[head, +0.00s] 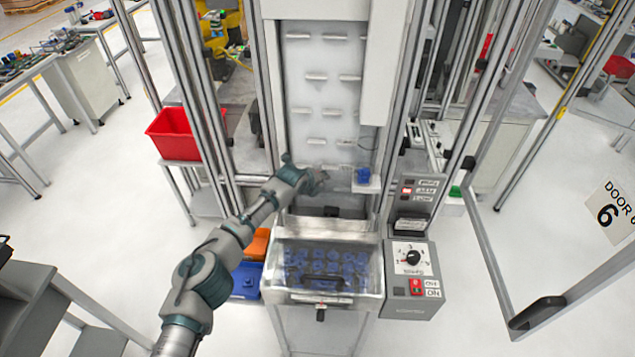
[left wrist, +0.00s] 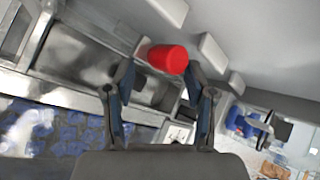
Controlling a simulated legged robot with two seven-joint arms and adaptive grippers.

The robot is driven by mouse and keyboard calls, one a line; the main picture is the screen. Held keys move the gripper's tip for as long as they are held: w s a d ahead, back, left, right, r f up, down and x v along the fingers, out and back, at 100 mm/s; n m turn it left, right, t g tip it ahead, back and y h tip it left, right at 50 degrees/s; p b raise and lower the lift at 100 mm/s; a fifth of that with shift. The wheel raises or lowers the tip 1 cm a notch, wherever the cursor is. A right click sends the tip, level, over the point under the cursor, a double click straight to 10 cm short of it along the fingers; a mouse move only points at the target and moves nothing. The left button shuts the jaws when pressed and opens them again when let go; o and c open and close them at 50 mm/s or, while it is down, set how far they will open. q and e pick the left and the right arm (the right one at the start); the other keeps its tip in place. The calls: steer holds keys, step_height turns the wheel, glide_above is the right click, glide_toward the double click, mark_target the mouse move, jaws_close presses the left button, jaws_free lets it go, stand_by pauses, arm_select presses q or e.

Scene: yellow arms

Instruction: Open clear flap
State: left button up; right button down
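The clear flap (head: 290,268) covers a bin of several blue parts at the front of the machine in the head view. A dark handle (head: 322,281) sits on its front. The flap looks closed. My left gripper (head: 322,176) is above and behind the flap, near the white back panel. In the left wrist view its two fingers (left wrist: 160,80) are spread. A red cylinder (left wrist: 166,58) shows at the fingertips, close to the right finger with a gap on the left. I cannot tell whether it touches. Blue parts (left wrist: 75,130) also show lower left. My right gripper is not in view.
A small white ledge (head: 368,186) holds a blue part (head: 363,174) right of my gripper. A control box (head: 411,280) with a knob and red switch stands right of the bin. Metal frame posts flank the machine. A red bin (head: 175,135) is at left.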

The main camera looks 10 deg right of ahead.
arm_select(q)
steer(key=shift+r, duration=0.3)
steer(key=shift+a+r, duration=0.1)
steer(key=shift+r, duration=0.05)
steer(key=v, duration=1.1)
steer(key=shift+s, duration=0.3)
steer(key=shift+a, duration=0.1)
